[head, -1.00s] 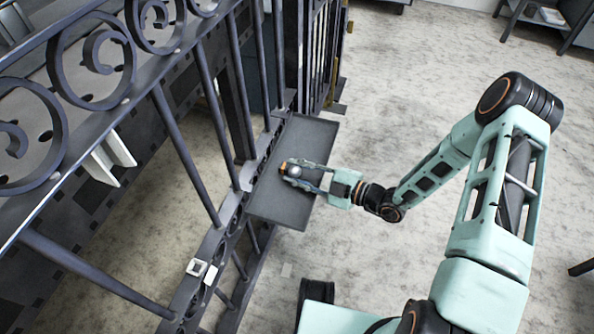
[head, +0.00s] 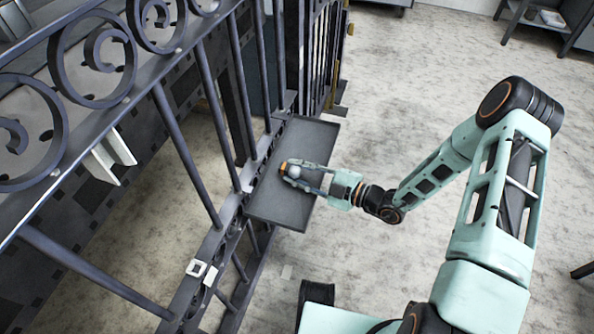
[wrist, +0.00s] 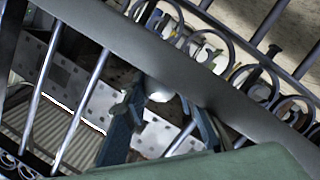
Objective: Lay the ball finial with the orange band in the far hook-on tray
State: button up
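The ball finial (head: 293,172) is a pale grey ball with an orange part on its far-left side. My gripper (head: 289,173) is over the middle of the dark grey tray, with its fingers on either side of the ball, apparently shut on it. The tray (head: 310,137) hangs level on the right side of the gate. I cannot tell whether the finial touches the tray floor. In the wrist view the pale ball (wrist: 160,92) shows between the dark finger ends; its orange band is not visible there.
The dark iron gate (head: 180,150) with bars and scrolls runs along the left. Small white square pieces (head: 196,267) sit on its lower rail, and a white bracket (head: 108,157) is farther left. A dark table (head: 545,22) stands at the back right. The floor right of the tray is open.

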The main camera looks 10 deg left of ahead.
jog(key=f, duration=0.1)
jog(key=d+f, duration=0.1)
jog(key=shift+s+d+f+h, duration=0.15)
jog(key=shift+d+f+h, duration=0.15)
jog(key=shift+f, duration=0.1)
jog(key=r+v, duration=0.2)
jog(key=v, duration=0.9)
jog(key=shift+a+r, duration=0.2)
